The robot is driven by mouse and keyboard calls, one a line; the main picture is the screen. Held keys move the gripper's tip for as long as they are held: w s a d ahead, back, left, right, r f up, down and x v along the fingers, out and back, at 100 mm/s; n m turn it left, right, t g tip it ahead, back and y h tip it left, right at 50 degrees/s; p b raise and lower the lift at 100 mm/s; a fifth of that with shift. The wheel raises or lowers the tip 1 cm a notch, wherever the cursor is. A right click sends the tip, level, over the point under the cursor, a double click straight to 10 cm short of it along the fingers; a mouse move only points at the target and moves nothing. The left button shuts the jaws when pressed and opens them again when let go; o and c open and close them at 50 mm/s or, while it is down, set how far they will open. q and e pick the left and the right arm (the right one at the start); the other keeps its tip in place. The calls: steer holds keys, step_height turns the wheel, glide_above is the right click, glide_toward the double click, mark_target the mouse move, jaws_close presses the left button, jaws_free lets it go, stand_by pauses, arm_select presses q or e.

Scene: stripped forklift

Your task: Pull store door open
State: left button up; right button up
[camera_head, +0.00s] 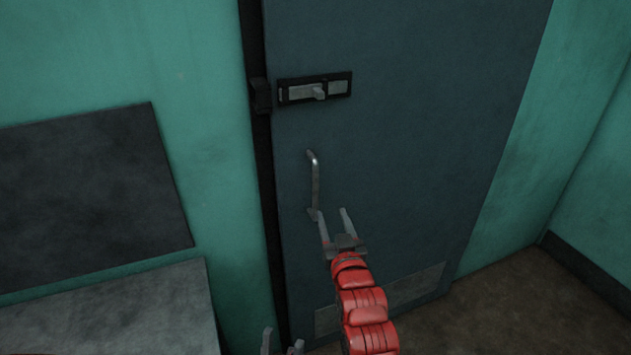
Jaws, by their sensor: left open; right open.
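The store door (420,120) is a tall blue-grey panel in the middle of the head view. It looks shut, with a dark strip along its left edge. A metal bar handle (315,180) stands upright near that edge. My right gripper (332,211) is open, in front of the door at the handle's lower end. Its left finger overlaps the handle's foot in the picture; I cannot tell whether they touch. No part of the handle shows between the fingers. My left gripper (282,338) is open and empty at the bottom edge, mostly out of frame.
A black latch plate (341,87) sits on the door above the handle. A dark panel (85,190) hangs on the green wall at left, above a grey surface (120,315). Brown floor (530,310) is clear at lower right, beside a green wall.

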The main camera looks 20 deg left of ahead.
steer(key=p, duration=0.3)
glide_toward(316, 179)
steer(key=x, duration=0.8)
steer(key=shift+w+a, duration=0.15)
steer(key=shift+a, duration=0.05)
steer(key=shift+w+a, duration=0.35)
steer(key=shift+w, duration=0.2)
steer(key=shift+w+a, duration=0.15)
steer(key=shift+w, duration=0.3)
jaws_close()
stand_by(0.6)
